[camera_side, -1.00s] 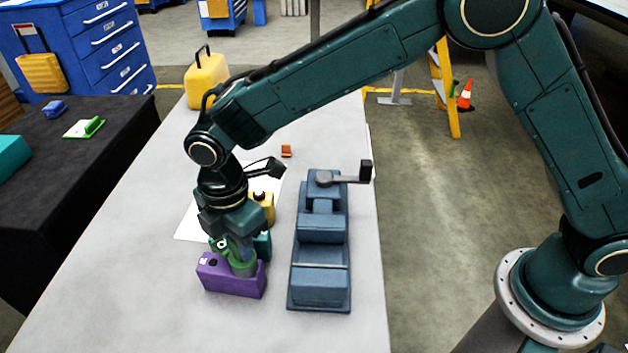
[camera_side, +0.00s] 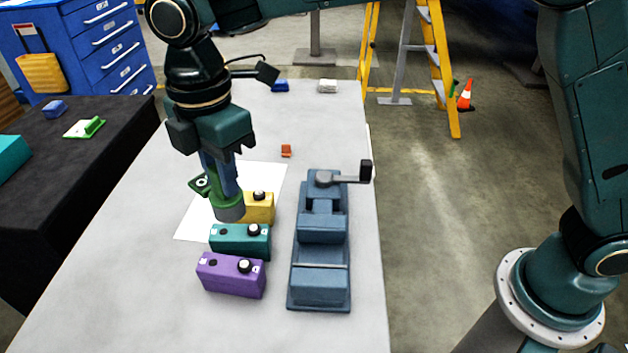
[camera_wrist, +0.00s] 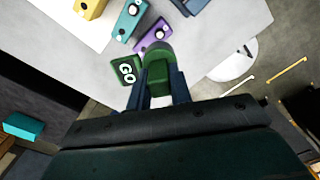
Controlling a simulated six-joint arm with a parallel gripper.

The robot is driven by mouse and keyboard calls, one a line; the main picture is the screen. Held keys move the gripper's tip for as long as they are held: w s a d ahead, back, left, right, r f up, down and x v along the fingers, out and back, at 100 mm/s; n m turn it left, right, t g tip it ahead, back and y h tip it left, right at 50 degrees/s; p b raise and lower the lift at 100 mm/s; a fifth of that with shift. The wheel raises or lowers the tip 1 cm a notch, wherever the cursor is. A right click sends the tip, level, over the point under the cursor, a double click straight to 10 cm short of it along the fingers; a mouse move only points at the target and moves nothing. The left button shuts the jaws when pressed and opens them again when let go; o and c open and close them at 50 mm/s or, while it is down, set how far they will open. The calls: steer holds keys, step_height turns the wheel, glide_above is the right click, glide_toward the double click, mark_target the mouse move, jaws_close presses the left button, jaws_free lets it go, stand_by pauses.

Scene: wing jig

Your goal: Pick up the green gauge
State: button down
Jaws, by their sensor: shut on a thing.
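The green gauge (camera_side: 226,198) has a green ring, a grey cylindrical lower end and a small side tag. My gripper (camera_side: 222,184) is shut on it and holds it in the air above the teal and yellow blocks in the side view. In the wrist view the gauge (camera_wrist: 157,68) sits between the fingers of my gripper (camera_wrist: 160,92), and its tag (camera_wrist: 126,71) reads "GO". The gauge hides part of the white sheet and of the yellow block in the side view.
A small orange piece (camera_side: 286,151) lies behind. The table's left side is clear.

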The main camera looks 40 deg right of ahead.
steer(key=shift+r, duration=2.55)
